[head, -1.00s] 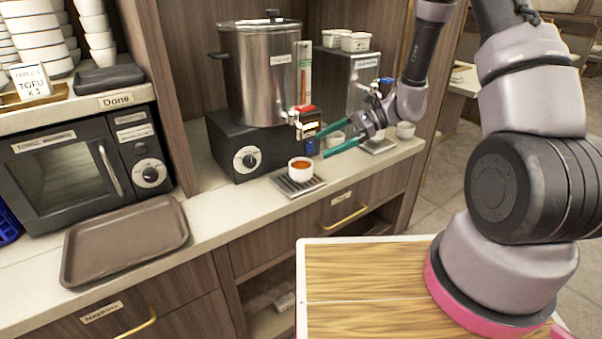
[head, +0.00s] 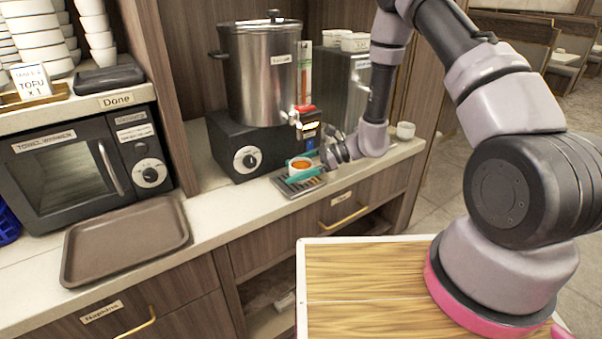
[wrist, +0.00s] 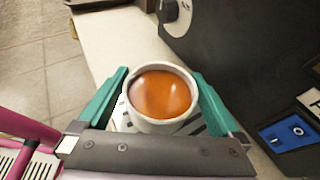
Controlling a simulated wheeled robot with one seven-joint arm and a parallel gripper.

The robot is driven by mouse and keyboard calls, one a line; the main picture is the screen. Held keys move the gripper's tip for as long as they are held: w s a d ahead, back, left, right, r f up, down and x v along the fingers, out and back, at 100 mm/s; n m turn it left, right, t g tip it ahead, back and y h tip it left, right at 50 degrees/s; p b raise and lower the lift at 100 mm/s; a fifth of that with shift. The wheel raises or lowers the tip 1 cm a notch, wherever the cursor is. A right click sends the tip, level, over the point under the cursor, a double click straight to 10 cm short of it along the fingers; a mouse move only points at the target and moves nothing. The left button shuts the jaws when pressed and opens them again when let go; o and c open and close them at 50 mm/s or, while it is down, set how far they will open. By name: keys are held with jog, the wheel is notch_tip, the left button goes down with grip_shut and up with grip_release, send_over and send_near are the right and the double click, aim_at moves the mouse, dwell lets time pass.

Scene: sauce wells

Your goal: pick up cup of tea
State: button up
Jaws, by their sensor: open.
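The cup of tea (head: 300,165) is a small white cup filled with orange-brown tea. It stands upright on a slatted metal drip tray (head: 290,190) on the counter, in front of the steel urn. My gripper (head: 306,172) is low at the cup, its teal fingers open on either side of it. In the wrist view the cup (wrist: 160,97) sits between the two fingers (wrist: 160,100), near their tips. A narrow gap shows at the left finger; whether the right finger touches the cup cannot be told.
The steel urn (head: 262,75) with its tap stands on a black heater base (head: 245,148) close behind the cup. A brown tray (head: 125,240) lies to the left on the counter (head: 210,215).

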jog(key=shift+x, duration=0.85)
jog(key=c, duration=1.4)
jog(key=shift+d+r, duration=0.15)
jog(key=shift+r, duration=0.05)
